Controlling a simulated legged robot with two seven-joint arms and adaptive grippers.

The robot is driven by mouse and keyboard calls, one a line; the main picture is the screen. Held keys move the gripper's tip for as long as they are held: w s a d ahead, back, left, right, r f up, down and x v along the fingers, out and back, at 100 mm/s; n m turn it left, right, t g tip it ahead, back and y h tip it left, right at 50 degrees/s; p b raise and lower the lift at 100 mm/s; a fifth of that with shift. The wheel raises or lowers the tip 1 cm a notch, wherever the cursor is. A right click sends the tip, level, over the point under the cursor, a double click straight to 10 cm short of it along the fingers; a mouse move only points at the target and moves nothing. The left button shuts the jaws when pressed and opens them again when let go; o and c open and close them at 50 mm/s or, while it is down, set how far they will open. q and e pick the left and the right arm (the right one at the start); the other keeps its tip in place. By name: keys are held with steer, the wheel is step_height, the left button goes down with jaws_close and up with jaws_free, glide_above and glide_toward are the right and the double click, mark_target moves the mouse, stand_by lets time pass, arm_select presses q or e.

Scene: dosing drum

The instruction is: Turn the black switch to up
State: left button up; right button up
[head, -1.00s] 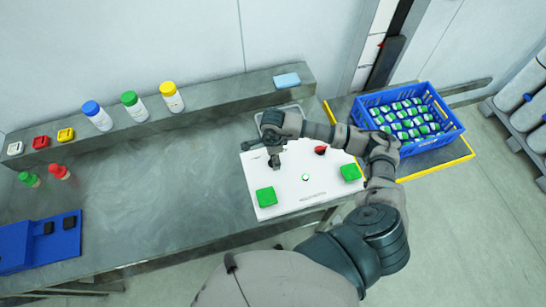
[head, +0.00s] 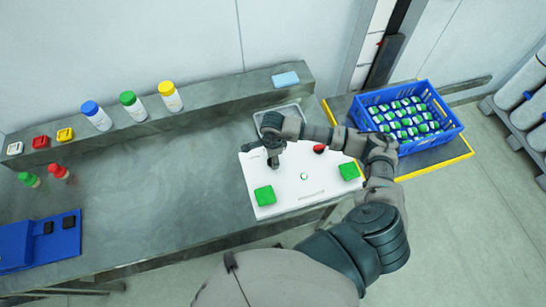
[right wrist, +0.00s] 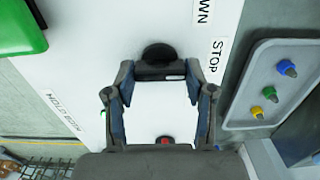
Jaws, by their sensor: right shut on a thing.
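The black switch (right wrist: 159,54) is on the white panel, ahead of my right gripper in the right wrist view. Its dark handle sits between the fingertips. My right gripper (right wrist: 160,73) is shut on the switch, its fingers spread to the handle's width. In the head view my right gripper (head: 274,160) reaches down to the upper left part of the white panel (head: 290,190) and hides most of the switch. Labels reading "WN", cut off by the frame edge, and "STOP" lie beside the switch. My left gripper is not in view.
The panel also holds green buttons (head: 265,195) (head: 349,171) and a red knob (head: 319,149). A grey tray (right wrist: 265,85) with coloured pieces lies beside the panel. A blue crate (head: 452,131) stands at right.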

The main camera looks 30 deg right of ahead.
steer(key=shift+a, duration=0.1)
steer(key=m+b, duration=0.2)
steer(key=m, duration=0.2)
steer(key=shift+w+m, duration=0.1)
steer(key=shift+m, duration=0.2)
steer(key=m+b, duration=0.1)
steer(key=m, duration=0.1)
steer(key=shift+r+m, duration=0.1)
steer(key=shift+m, duration=0.9)
steer(key=shift+w+r+m, duration=0.1)
steer(key=shift+m, duration=0.2)
steer(key=o, duration=1)
steer(key=shift+c, duration=0.2)
steer(key=shift+o, duration=1)
